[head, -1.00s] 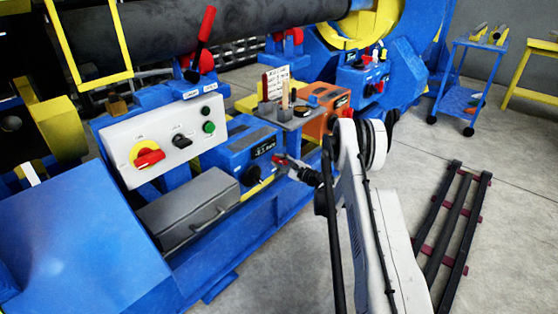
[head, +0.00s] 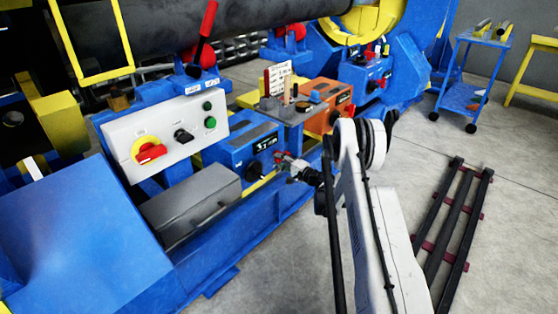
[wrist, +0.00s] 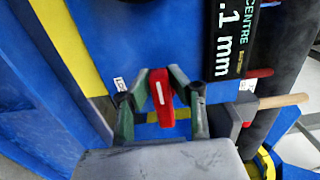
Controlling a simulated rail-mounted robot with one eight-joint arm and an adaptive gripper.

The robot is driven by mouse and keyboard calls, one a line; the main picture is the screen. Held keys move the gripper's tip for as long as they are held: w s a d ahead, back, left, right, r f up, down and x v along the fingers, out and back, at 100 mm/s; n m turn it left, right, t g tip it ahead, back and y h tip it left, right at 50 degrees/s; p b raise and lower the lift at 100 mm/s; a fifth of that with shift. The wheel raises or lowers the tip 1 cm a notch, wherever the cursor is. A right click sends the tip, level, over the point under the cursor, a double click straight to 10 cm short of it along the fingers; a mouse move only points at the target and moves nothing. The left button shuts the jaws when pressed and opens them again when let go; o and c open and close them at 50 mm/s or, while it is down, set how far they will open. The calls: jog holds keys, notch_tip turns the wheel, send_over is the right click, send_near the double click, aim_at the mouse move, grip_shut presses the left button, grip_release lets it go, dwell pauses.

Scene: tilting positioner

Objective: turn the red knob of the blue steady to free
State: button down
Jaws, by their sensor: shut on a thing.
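The red knob (wrist: 161,104) is in the middle of the wrist view, on the front face of the blue steady (wrist: 185,40). A white line on the knob points to the top of that picture, leaning slightly left. Small white labels sit on both sides of the knob; I cannot read them. My gripper (wrist: 159,82) has one finger on each side of the knob and is shut on it. In the head view my gripper (head: 281,160) is at the right front of the blue steady (head: 236,150), beside its black dial; the knob is mostly hidden there.
A black display (wrist: 233,40) is on the steady. A grey tray (head: 284,115) with tools stands close behind my gripper, beside an orange unit (head: 325,95). A white control panel (head: 165,140) and grey box (head: 190,200) are left.

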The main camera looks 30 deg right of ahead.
dwell(0.5)
jog(key=c, duration=1.6)
grip_release()
jog(key=v, duration=1.2)
